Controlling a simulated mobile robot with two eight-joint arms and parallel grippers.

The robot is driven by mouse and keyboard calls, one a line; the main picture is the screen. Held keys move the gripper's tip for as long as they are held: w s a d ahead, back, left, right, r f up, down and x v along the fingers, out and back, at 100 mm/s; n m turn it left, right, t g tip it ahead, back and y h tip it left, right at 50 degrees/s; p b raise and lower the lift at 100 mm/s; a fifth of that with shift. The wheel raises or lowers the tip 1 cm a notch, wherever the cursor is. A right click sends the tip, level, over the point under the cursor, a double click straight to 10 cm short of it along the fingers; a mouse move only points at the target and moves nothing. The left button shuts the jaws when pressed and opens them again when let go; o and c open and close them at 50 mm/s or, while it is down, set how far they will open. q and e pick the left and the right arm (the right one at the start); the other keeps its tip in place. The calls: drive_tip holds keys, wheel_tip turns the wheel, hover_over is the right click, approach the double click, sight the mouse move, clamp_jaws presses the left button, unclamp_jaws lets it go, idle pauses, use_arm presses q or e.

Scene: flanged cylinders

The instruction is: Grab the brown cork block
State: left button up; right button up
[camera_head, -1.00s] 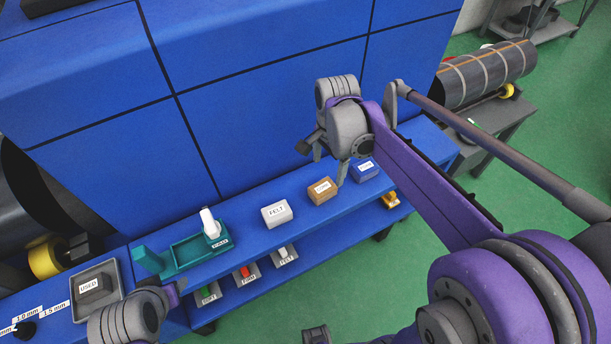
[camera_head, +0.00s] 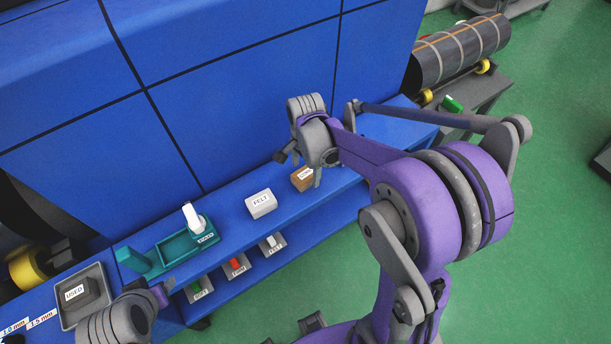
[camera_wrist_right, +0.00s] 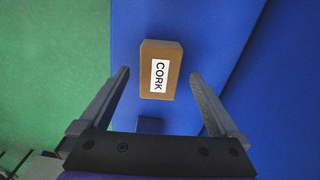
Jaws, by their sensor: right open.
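The brown cork block (camera_head: 297,182) sits on the blue shelf's upper ledge, to the right of the white felt block (camera_head: 261,204). My right gripper (camera_head: 299,167) is right above it and partly covers it in the head view. In the right wrist view the cork block (camera_wrist_right: 160,52), with its CORK label up, shows between the fingertips of my open right gripper (camera_wrist_right: 158,75). The fingers stand apart from it on both sides, and nothing is held. My left gripper (camera_head: 160,294) is low at the left near the green tray; its jaws are not clear.
A green tray (camera_head: 182,247) holding a white-handled tool and a grey tray (camera_head: 82,295) marked USED stand to the left. A dark blue block (camera_wrist_right: 150,125) lies near the cork block. A blue panelled wall rises behind.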

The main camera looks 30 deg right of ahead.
sight(306, 173)
drive_tip(key=shift+f, duration=0.3)
drive_tip(key=c, duration=1.4)
wheel_tip(306, 173, up, 10)
drive_tip(key=shift+r+p, duration=0.1)
drive_tip(key=shift+p, duration=0.2)
drive_tip(key=shift+c, duration=0.2)
